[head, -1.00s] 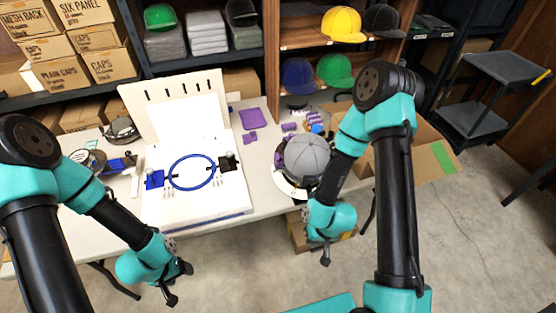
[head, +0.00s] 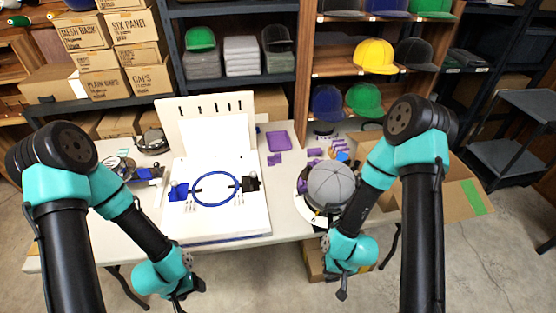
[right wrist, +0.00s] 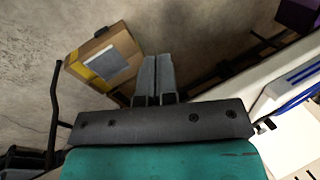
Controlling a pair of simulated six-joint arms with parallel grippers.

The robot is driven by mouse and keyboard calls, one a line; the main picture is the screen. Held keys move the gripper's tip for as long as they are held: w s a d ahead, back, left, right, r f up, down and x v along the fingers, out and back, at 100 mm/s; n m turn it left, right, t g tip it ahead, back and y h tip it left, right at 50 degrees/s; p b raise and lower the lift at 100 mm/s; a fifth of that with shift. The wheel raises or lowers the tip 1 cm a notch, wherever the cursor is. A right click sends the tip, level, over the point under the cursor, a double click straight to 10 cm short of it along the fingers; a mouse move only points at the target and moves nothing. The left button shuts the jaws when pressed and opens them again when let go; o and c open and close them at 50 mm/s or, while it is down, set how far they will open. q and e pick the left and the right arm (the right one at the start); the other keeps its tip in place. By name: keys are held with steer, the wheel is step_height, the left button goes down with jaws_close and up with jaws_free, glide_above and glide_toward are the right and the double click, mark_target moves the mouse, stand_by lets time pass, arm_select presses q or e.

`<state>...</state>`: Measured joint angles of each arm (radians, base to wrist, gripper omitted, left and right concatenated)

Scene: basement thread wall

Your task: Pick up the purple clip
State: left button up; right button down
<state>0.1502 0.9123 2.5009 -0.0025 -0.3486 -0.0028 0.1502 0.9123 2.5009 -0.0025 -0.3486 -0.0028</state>
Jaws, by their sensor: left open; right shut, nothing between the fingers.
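Several small purple pieces lie on the white table. One purple piece (head: 274,159) is just in front of a purple tray (head: 279,140). Another purple piece (head: 315,152) lies further right, near more purple and blue bits. I cannot tell which of these is the clip. My left gripper (head: 180,299) is open and empty, low in front of the table's front edge. My right gripper (head: 342,290) is shut and empty, also in front of the table and below the grey cap. Its closed fingers show in the right wrist view (right wrist: 155,78) over the floor. Both are well apart from the purple pieces.
A white machine (head: 230,215) with a blue hoop (head: 214,188) stands mid-table. A grey cap (head: 331,185) sits right of it. An open cardboard box (head: 455,200) is at the right. Another box (right wrist: 105,60) lies on the floor near my right gripper.

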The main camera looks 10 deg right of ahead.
steer(key=c, duration=1.8)
jaws_free()
steer(key=o, duration=1)
steer(key=shift+o, duration=0.2)
